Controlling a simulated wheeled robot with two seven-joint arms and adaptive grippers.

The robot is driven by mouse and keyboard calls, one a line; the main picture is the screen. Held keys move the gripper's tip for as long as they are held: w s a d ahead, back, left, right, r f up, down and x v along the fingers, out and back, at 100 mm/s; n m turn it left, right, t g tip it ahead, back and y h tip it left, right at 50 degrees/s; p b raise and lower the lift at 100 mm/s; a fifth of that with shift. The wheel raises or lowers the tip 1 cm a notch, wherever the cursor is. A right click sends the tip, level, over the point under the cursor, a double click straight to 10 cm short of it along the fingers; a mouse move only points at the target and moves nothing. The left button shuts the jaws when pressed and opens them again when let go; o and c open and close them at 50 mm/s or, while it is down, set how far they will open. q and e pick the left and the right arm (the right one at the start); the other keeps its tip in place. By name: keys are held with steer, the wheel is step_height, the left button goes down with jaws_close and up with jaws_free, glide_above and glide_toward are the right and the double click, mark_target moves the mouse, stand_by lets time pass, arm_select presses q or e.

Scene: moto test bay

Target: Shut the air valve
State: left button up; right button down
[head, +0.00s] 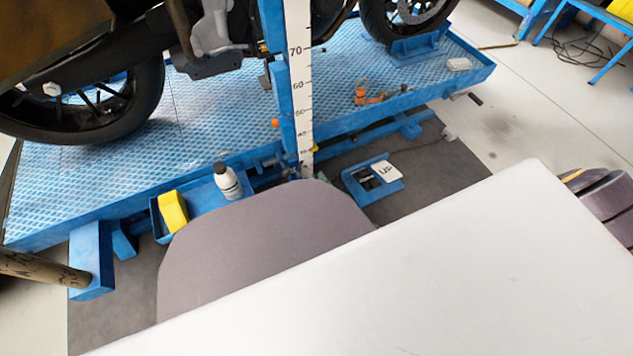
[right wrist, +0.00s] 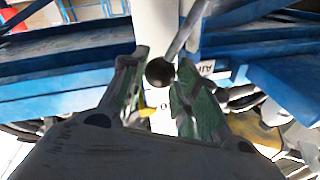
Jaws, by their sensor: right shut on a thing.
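My right gripper (right wrist: 160,76) shows in the right wrist view, its two green-padded fingers closed in on a black ball knob (right wrist: 159,72). A grey lever (right wrist: 188,32) runs from the upper right down toward the knob, and I take these to be the air valve's handle. A small label reading AIR (right wrist: 206,68) is just right of the fingers. The fingers hide part of the lever's end. In the head view, my own arm covers the area in front of the lift, and I cannot make out the valve or gripper tips. My left gripper is not in view.
A blue motorcycle lift (head: 230,105) with a white scale (head: 300,85) fills the back. A blue tray (head: 205,196) holds a yellow item (head: 173,211) and a white bottle (head: 227,181). A blue pedal box marked UP (head: 388,172) is on the floor mat.

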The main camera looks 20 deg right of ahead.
steer(key=shift+d+f+m, duration=0.15)
steer(key=shift+d+m, duration=0.1)
steer(key=shift+m, duration=0.05)
stand_by(0.5)
stand_by(0.4)
steer(key=c, duration=1.1)
jaws_free()
steer(key=shift+s, duration=0.15)
steer(key=shift+v, duration=5.9)
steer(key=shift+f, duration=0.1)
